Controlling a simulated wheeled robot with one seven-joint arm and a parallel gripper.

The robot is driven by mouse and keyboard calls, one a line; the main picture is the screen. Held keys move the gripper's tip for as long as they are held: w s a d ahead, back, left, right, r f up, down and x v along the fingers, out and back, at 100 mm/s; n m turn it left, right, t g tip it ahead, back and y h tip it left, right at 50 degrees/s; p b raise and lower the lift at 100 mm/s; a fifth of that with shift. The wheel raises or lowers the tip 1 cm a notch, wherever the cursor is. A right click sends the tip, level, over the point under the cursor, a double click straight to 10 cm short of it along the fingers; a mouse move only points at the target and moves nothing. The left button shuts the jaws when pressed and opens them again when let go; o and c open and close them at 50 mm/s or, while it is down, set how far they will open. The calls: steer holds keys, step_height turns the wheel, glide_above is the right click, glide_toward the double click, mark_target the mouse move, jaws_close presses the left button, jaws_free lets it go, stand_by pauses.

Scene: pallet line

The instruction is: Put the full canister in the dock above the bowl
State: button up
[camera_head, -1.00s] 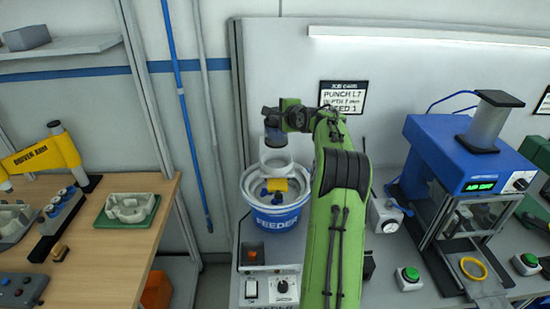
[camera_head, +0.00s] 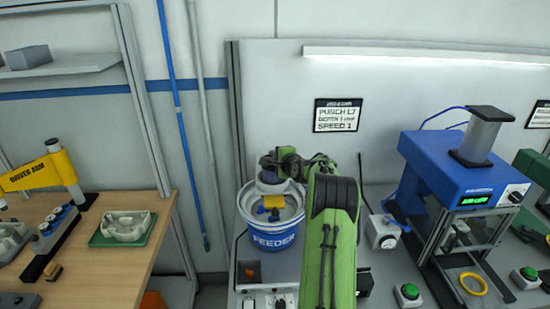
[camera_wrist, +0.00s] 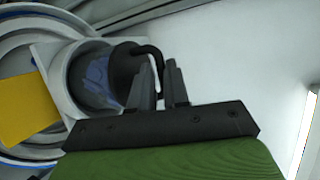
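The canister (camera_wrist: 103,78), dark with a bluish side, sits within the pale ring of the dock (camera_wrist: 62,85) in the wrist view. The head view shows the canister (camera_head: 268,172) small and dark above the blue bowl marked FEEDER (camera_head: 273,241). I cannot tell whether it is fully seated. My gripper (camera_wrist: 161,75) is to the right of the canister, with its two fingers on either side of the dark handle. It appears shut on that handle. In the head view my green arm hides part of the area around the gripper.
A yellow plate (camera_wrist: 25,110) is at the dock's front. A blue press (camera_head: 455,160) stands at the right, with a gauge box (camera_head: 383,232) between it and my arm. A control box (camera_head: 262,275) sits before the bowl. A wooden bench (camera_head: 120,262) is at the left.

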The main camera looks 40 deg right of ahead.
steer(key=o, duration=0.3)
steer(key=shift+r, duration=0.25)
steer(key=b+v, duration=0.2)
steer(key=v, duration=1)
